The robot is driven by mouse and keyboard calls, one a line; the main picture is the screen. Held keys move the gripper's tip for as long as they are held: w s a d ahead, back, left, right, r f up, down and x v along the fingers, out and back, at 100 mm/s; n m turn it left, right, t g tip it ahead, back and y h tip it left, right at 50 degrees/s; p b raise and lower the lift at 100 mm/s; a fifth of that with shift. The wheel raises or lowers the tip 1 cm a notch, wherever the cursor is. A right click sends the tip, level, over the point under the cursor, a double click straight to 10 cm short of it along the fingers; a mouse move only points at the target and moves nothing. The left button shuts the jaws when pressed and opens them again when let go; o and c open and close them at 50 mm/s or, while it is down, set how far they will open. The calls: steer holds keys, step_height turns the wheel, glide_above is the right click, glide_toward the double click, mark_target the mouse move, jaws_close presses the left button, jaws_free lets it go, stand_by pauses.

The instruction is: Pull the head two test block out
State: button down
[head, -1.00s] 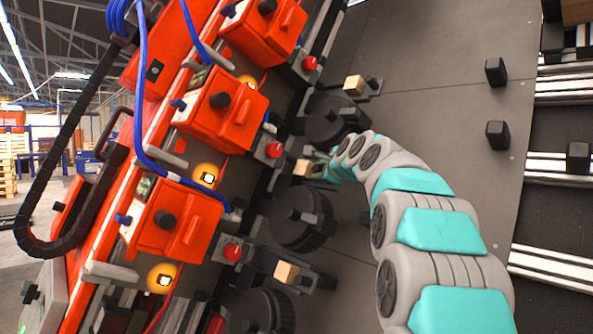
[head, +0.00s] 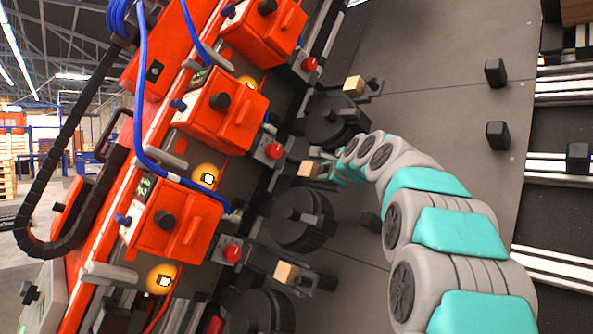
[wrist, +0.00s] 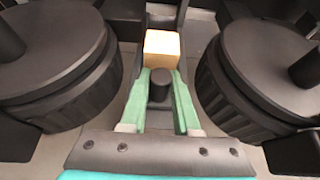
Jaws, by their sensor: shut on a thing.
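The pale wooden test block (head: 308,169) of the middle head is at the holder below the middle orange head (head: 220,108), beside its red button. It also shows in the wrist view (wrist: 162,46), top centre.
Black round wheels (wrist: 50,60) flank the gripper closely on both sides. Similar wooden blocks sit at the upper holder (head: 354,85) and lower holder (head: 286,272). Grey floor lies open to the right, with black posts (head: 496,72) and conveyor rails (head: 560,92) beyond.

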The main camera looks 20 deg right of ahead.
steer(key=shift+s+d+f, duration=0.1)
steer(key=shift+s+d, duration=0.2)
steer(key=shift+s, duration=0.6)
steer(key=shift+s+d+r, duration=0.1)
steer(key=shift+s+d, duration=0.25)
steer(key=shift+s, duration=0.6)
steer(key=shift+s+d+f, duration=0.1)
steer(key=shift+s+d, duration=0.2)
steer(key=shift+s, duration=0.6)
steer(key=c, duration=0.7)
jaws_free()
steer(key=shift+s, duration=0.1)
steer(key=shift+p+v, duration=0.65)
steer(key=shift+v, duration=3.8)
